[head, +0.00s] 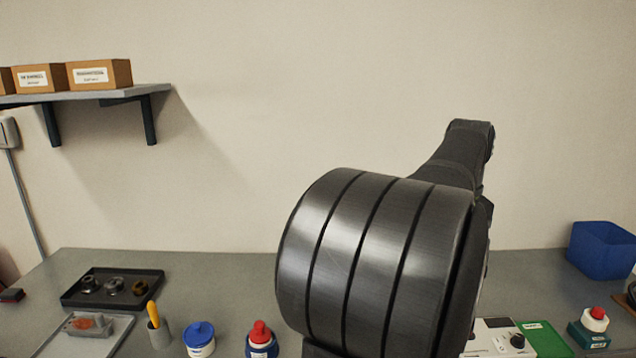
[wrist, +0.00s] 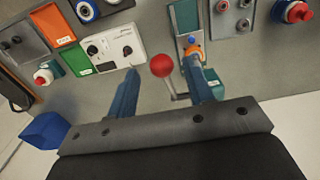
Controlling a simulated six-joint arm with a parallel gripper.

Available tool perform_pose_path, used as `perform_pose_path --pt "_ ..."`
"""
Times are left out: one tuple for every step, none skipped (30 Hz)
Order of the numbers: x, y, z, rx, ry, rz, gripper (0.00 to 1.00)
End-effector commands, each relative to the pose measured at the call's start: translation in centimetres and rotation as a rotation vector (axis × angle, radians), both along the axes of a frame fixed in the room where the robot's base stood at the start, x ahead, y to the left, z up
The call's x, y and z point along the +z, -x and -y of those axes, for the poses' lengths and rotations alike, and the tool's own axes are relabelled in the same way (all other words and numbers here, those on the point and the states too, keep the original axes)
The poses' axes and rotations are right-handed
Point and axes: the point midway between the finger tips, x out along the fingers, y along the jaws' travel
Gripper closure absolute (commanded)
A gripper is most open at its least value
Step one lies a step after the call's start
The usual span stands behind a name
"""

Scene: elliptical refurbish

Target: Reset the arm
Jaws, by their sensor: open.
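My gripper (wrist: 161,67) shows in the wrist view with its two blue-grey fingers spread apart, high over the bench. Nothing is held between them. A red ball knob on a thin metal stem (wrist: 162,65) appears in the gap between the fingers; I cannot tell its distance from them. In the head view my dark arm rises in the middle and hides part of the bench. The gripper itself does not show there.
At left are a dark parts tray (head: 112,300), a white blue-lidded jar (head: 200,340) and a shelf (head: 110,95) with boxes.

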Motion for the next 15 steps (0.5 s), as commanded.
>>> perform_pose_path --pt "0.1 0.0 0.0 0.0 0.0 0.0 0.53" --pt "0.1 0.0 0.0 0.0 0.0 0.0 0.53" --pt "0.1 0.0 0.0 0.0 0.0 0.0 0.53" --pt "0.1 0.0 0.0 0.0 0.0 0.0 0.53" --pt "0.1 0.0 0.0 0.0 0.0 0.0 0.53" --pt "0.1 0.0 0.0 0.0 0.0 0.0 0.53" --pt "0.1 0.0 0.0 0.0 0.0 0.0 0.53" --pt "0.1 0.0 0.0 0.0 0.0 -0.001 0.53" --pt "0.1 0.0 0.0 0.0 0.0 -0.001 0.53" --pt "0.0 0.0 0.0 0.0 -0.001 -0.001 0.53" --pt "-0.2 0.0 0.0 0.0 -0.001 -0.001 0.53" --pt "-0.4 0.0 0.0 0.0 -0.001 -0.002 0.53" --pt "-0.7 0.0 0.0 0.0 -0.002 -0.003 0.53" --pt "-1.0 0.0 0.0 0.0 -0.002 -0.003 0.53" --pt "-1.6 0.0 0.0 0.0 -0.002 -0.003 0.53"
